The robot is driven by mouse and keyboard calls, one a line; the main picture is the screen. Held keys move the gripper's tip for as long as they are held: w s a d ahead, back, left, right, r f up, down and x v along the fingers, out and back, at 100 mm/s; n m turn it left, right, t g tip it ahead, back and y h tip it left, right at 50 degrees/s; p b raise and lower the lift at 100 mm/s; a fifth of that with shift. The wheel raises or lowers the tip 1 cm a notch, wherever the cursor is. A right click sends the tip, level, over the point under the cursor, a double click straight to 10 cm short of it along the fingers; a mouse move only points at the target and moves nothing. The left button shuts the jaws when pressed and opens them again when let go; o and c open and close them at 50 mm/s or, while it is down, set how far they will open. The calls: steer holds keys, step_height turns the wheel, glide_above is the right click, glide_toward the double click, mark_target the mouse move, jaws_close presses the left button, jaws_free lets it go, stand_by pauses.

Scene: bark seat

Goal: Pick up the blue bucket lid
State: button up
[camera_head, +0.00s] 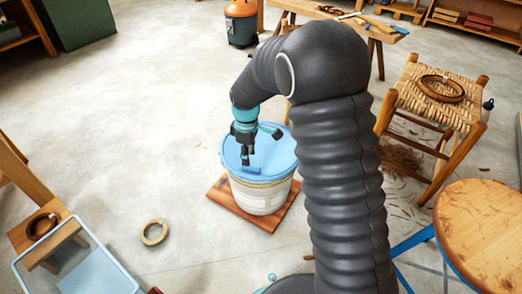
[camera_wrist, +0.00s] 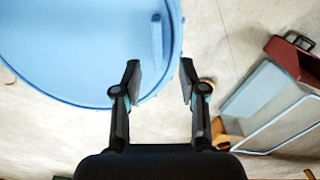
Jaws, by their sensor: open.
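The blue bucket lid (camera_head: 282,152) sits on a white bucket (camera_head: 262,195). In the wrist view the lid (camera_wrist: 70,45) fills the upper left, with a raised blue bar (camera_wrist: 157,36) near its right side. My gripper (camera_head: 246,158) appears over the lid in the head view. In the wrist view my gripper (camera_wrist: 160,78) is open, its two fingers apart with nothing held between them. The lid's rim runs close to the left fingertip in that picture, and the bar lies beyond the fingertips. I cannot tell the exact height of the fingers above the lid.
The bucket stands on a wooden board (camera_head: 221,193). A tape-like ring (camera_head: 154,233) lies on the floor to the left, near a clear bin (camera_head: 112,270). A woven stool (camera_head: 410,95) and a round wooden seat (camera_head: 485,235) stand right. The floor left of the bucket is mostly clear.

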mark_target(251, 165)
steer(key=shift+d+f+b, duration=0.2)
steer(key=shift+f+b, duration=0.1)
steer(key=shift+f, duration=1.1)
steer(key=shift+d+f+b, duration=0.15)
steer(key=shift+f+b, duration=0.1)
steer(key=shift+f, duration=1.1)
jaws_close()
